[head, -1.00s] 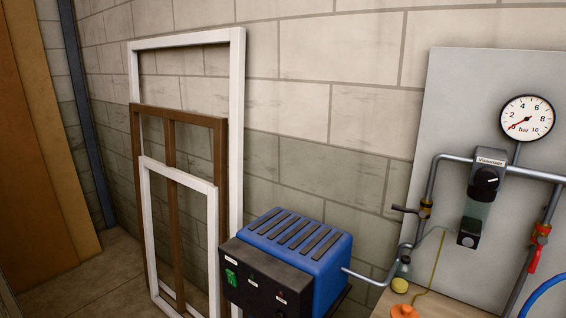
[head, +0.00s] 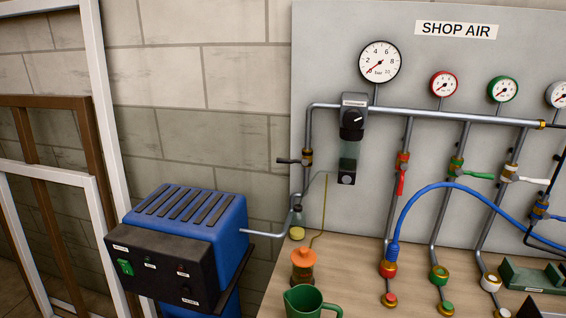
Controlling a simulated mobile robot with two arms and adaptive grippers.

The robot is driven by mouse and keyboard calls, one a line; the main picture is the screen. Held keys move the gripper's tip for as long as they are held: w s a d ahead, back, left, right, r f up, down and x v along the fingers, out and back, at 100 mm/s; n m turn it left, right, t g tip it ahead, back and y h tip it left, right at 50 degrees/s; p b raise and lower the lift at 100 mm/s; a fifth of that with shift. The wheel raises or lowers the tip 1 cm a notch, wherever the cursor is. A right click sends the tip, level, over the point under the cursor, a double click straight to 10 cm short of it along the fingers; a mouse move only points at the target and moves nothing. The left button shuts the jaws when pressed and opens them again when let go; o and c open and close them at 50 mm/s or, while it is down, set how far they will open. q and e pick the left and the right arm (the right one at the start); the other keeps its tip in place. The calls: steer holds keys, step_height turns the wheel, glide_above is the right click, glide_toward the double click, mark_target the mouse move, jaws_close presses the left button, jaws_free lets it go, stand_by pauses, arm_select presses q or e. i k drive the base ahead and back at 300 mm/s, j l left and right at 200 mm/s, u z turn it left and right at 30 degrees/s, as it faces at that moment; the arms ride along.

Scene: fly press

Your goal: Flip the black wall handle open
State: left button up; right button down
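The black wall handle (head: 288,161) is a small dark lever on a brass valve (head: 307,158) in the left vertical pipe of the shop air panel (head: 270,20). The lever points left, roughly level, across the pipe. A black regulator (head: 352,118) and a large white gauge (head: 380,62) sit to its right; the gauge needle points to the lower left. Neither of my grippers is in view.
A blue and black machine (head: 185,240) stands left of the bench (head: 345,270). An orange-topped jar (head: 303,264) and a green mug (head: 308,302) stand on the bench. A red lever (head: 401,182) hangs down, while green (head: 479,175) and white (head: 532,180) levers point right. A blue hose (head: 430,192) arches in front.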

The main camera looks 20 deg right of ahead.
mark_target(305, 162)
steer(key=j+z, duration=0.2)
steer(key=j, duration=0.75)
steer(key=k+j+z, duration=0.2)
steer(key=j, duration=0.75)
steer(key=i, duration=0.05)
